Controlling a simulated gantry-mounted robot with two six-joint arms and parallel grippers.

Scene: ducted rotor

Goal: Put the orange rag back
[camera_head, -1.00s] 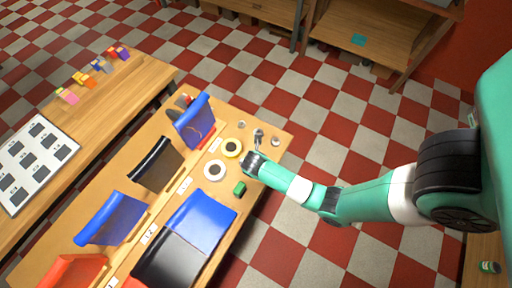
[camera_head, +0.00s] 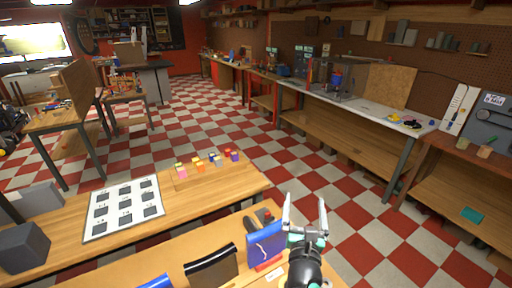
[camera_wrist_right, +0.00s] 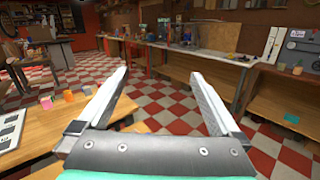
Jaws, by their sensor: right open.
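I cannot make out an orange rag in any current view. My right gripper (camera_head: 305,205) is open and empty, raised above the near wooden table and pointing away from me. In the right wrist view its two fingers (camera_wrist_right: 160,75) stand wide apart with nothing between them. My left gripper is not in view.
A blue bin (camera_head: 265,246) and a black bin (camera_head: 212,268) stand on the near table (camera_head: 172,262). Behind are a white panel with dark squares (camera_head: 122,184) and several coloured blocks on a board (camera_head: 208,174). A long workbench (camera_head: 350,105) runs along the right wall; checkered floor lies between.

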